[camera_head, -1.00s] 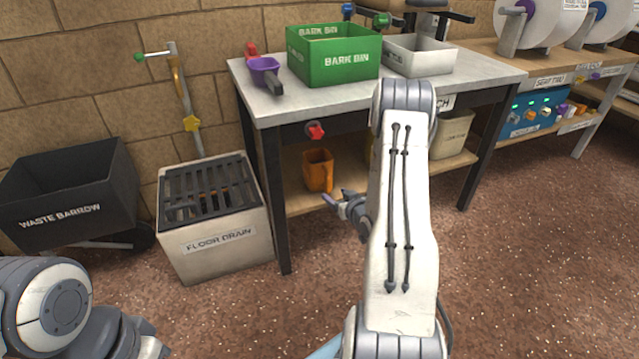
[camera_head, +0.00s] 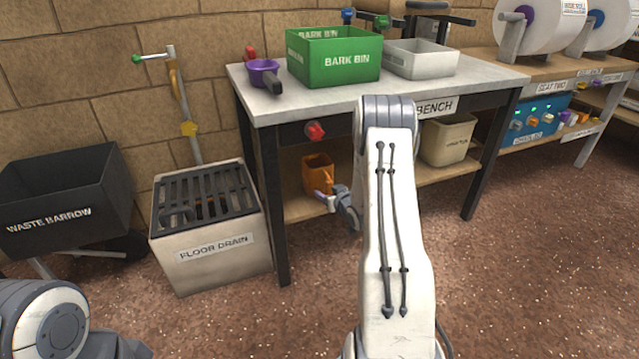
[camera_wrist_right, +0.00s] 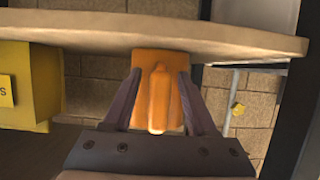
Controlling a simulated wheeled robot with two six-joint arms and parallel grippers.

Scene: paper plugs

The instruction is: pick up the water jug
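The water jug appears to be the orange vessel (camera_head: 316,172) on the lower shelf of the bench, upright, at its left part. My right gripper (camera_head: 326,190) reaches in at the jug's front, overlapping its lower right in the head view. In the right wrist view the jug (camera_wrist_right: 158,62) faces the camera with its handle (camera_wrist_right: 158,100) lying between the two spread fingers of my right gripper (camera_wrist_right: 158,78). A gap shows on each side of the handle. Of my left arm only dark and white links show at the lower left; its fingers are out of view.
The bench (camera_head: 400,92) stands above the jug, with its lower shelf (camera_head: 300,208) under it. A red knob (camera_head: 316,130) juts from the bench front above the jug. The floor drain box (camera_head: 212,262) stands left of the bench leg. A yellow box (camera_wrist_right: 28,88) shows in the right wrist view.

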